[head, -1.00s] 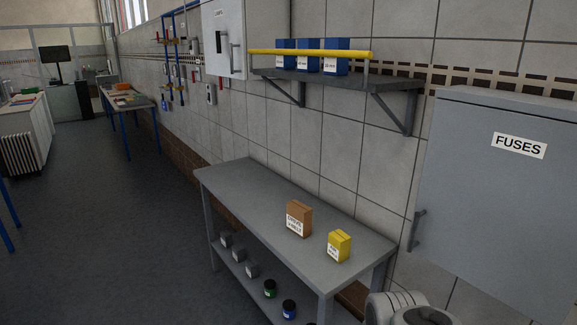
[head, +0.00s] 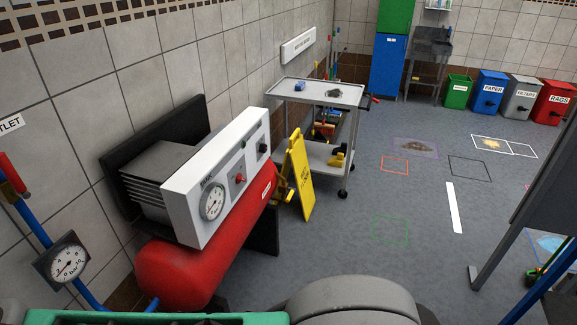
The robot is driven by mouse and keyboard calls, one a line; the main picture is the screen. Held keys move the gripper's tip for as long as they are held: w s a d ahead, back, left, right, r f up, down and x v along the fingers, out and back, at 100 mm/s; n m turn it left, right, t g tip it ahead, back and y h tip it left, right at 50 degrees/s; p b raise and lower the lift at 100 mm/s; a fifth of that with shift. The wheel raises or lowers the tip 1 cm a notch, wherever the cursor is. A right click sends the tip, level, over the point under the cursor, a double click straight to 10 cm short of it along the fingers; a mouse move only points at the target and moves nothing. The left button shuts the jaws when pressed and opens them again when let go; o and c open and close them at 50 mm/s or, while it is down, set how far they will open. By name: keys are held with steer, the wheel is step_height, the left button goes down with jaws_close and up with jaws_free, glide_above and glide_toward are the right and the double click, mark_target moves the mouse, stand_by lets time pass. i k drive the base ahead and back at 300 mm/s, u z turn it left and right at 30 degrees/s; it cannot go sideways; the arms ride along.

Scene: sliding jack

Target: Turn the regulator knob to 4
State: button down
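A red compressor tank (head: 185,270) stands against the wall at the left of the head view, with a white control panel (head: 185,205) tilted above it. The panel carries a round white gauge (head: 212,202), a small red knob (head: 240,178) and a dark knob (head: 263,148). Small marks surround the knobs, but they are too small to read. I cannot tell which of the knobs is the regulator or what setting it points to. My gripper is not in view; a grey rounded part of my own body shows at the bottom edge.
A yellow floor sign (head: 299,180) stands just past the panel's right end. A grey trolley (head: 318,93) is behind it. Another gauge (head: 68,263) sits on blue pipe at the lower left. Open floor lies to the right, with a grey board at the right edge.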

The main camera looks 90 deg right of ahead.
mark_target(262, 149)
steer(key=z, duration=4.1)
steer(key=i, duration=2.7)
steer(key=u, duration=3.9)
